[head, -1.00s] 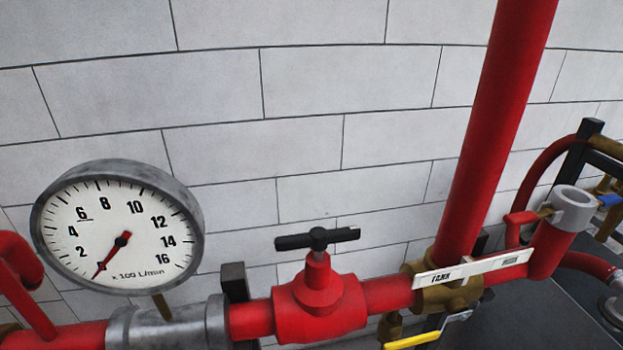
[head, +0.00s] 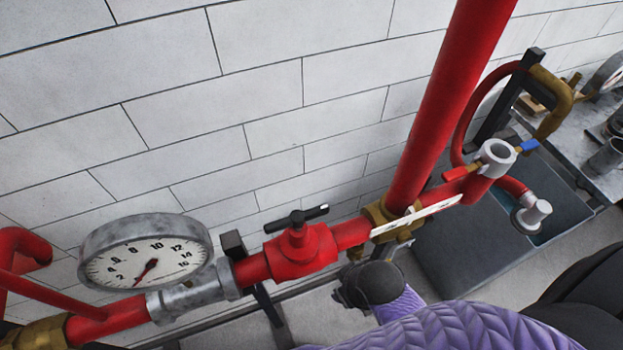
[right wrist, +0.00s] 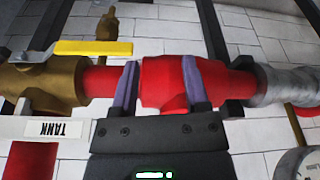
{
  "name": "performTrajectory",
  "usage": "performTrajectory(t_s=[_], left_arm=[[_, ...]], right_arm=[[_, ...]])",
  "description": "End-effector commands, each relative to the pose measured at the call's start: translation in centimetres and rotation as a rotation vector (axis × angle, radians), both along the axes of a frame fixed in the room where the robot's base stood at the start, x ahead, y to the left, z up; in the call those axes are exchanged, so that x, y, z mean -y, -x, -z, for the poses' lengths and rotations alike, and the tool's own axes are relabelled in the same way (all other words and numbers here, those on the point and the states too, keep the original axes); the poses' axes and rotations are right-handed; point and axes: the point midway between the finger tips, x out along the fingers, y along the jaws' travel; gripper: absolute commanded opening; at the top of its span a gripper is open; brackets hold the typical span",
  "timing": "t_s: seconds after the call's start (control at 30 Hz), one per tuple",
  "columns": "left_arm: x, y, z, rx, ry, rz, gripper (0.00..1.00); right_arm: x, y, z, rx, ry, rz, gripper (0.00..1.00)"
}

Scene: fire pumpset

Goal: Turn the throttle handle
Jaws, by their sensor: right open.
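The throttle handle (head: 296,218) is a black T-bar on top of the red valve body (head: 301,251) in the head view. The red valve body (right wrist: 165,68) also fills the middle of the right wrist view, where I cannot make out the T-bar. My right gripper (right wrist: 163,85) is open, its two purple fingers apart and seen in front of the valve body and red pipe. Whether they touch is unclear. In the head view my right arm comes in from the lower right, below the pipe. My left gripper is out of view.
A round gauge (head: 146,252) stands left of the valve. A tall red pipe (head: 437,105) rises right of it, above a brass fitting (head: 388,222) and a white label plate (head: 416,216). A yellow lever (right wrist: 93,47) shows in the right wrist view. A tiled wall is behind.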

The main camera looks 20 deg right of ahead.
Motion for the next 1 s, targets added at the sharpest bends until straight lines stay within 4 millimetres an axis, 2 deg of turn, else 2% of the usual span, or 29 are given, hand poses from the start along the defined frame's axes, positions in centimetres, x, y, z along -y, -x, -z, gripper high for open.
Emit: performTrajectory(t_s=[0.03,0.1,0.17,0.2,0.23,0.3,0.37,0.43,0.53,0.63,0.7,1.0], left_arm=[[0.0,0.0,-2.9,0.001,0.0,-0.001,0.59],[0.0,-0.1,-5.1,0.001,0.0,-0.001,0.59],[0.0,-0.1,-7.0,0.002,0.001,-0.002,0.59],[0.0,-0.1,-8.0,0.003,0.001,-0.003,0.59],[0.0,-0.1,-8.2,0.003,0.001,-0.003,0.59],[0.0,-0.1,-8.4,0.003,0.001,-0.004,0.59],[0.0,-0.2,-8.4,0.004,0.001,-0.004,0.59],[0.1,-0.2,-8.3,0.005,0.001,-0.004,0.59],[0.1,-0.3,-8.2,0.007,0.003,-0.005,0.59],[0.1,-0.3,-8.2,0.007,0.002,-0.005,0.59],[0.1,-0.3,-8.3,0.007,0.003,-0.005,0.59],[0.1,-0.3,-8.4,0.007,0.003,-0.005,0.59]], right_arm=[[-0.4,-0.8,-4.5,0.022,-0.01,-0.038,0.59],[-1.3,-1.9,-9.1,0.046,-0.033,-0.138,0.59],[-2.6,-3.1,-13.0,0.071,-0.058,-0.294,0.59],[-3.6,-4.1,-15.2,0.086,-0.073,-0.45,0.59],[-4.2,-4.7,-15.9,0.091,-0.08,-0.562,0.59],[-4.8,-6.0,-16.6,0.091,-0.088,-0.795,0.59],[-4.6,-7.2,-16.9,0.083,-0.09,-0.963,0.59],[-3.6,-8.6,-17.2,0.072,-0.094,-1.118,0.59],[-1.7,-10.6,-17.9,0.064,-0.103,-1.261,0.59],[-0.3,-11.9,-18.6,0.07,-0.112,-1.325,0.59],[-0.2,-12.1,-18.5,0.073,-0.12,-1.342,0.59],[-2.4,-12.0,-13.2,0.075,-0.124,-1.342,0.59]])
